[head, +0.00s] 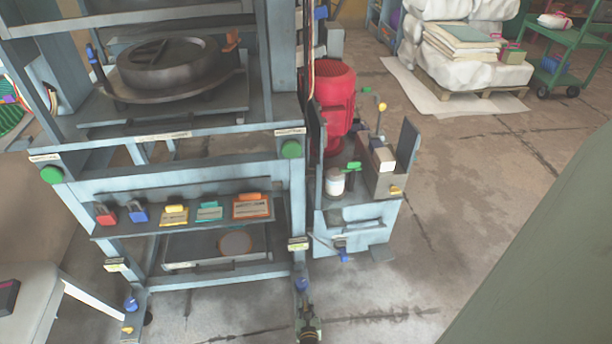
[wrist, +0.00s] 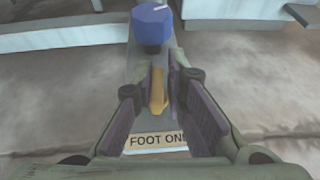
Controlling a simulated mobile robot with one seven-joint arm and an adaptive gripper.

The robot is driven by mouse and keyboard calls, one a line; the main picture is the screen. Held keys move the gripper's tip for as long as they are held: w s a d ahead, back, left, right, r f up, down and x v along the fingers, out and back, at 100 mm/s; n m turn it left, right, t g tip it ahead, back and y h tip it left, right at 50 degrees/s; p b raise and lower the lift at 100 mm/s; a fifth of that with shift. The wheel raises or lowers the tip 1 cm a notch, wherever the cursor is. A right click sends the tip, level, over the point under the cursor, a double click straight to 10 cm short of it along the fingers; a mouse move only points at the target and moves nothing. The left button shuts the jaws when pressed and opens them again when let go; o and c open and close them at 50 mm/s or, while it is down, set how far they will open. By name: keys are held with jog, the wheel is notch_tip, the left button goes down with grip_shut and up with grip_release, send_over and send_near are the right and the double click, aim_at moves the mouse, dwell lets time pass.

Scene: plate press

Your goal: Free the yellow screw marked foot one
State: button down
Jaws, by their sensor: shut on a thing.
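The yellow screw (wrist: 158,92) stands in the middle of the wrist view, between the two fingers of my gripper (wrist: 160,78). The fingers are closed in on it from both sides. The label (wrist: 157,140) below it reads "FOOT ON", with its end hidden by the right finger. A blue knob (wrist: 151,24) stands on the same foot bar just beyond the screw. In the head view my gripper (head: 307,322) is low at the press's right front foot, just below the blue knob (head: 302,284). It hides the screw there.
The press's other front foot has a blue knob (head: 130,303) and a yellow screw (head: 127,329). A shelf (head: 120,232) with coloured locks and tags crosses above. A red motor (head: 335,95) stands to the right. Open floor (head: 400,290) lies right of my gripper.

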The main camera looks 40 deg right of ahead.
jog(key=shift+w+a+r+n+t+y, duration=0.15)
jog(key=shift+w+a+n+t+y, duration=0.15)
jog(key=shift+n+t+y, duration=0.25)
jog(key=c, duration=1.7)
grip_release()
jog(key=shift+s, duration=0.1)
jog(key=shift+s+d, duration=0.1)
jog(key=shift+d, duration=0.05)
jog(key=shift+m+g+h, duration=0.25)
jog(key=shift+h, duration=0.1)
